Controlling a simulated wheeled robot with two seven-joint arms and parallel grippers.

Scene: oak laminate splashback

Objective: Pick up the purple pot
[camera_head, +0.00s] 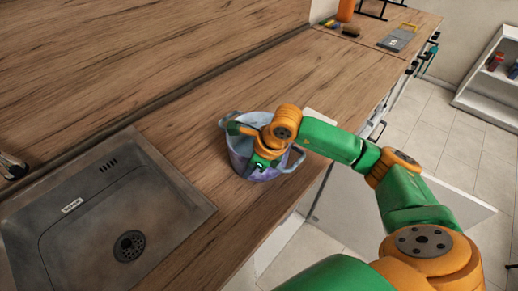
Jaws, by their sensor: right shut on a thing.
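The purple pot (240,162) is on the wooden counter, to the right of the sink, near the counter's front edge. It has a handle on its left side and one on its right side. My right gripper (262,163) is over the near right part of the pot and is shut on it. The gripper and wrist hide part of the rim and the inside. I cannot tell whether the pot's base touches the counter. My left gripper is not in view.
A metal sink (95,215) is set in the counter at the left. A grey board (397,40), a brown item (351,30) and an orange container (346,10) are at the counter's far end. A white shelf (492,80) stands at the far right.

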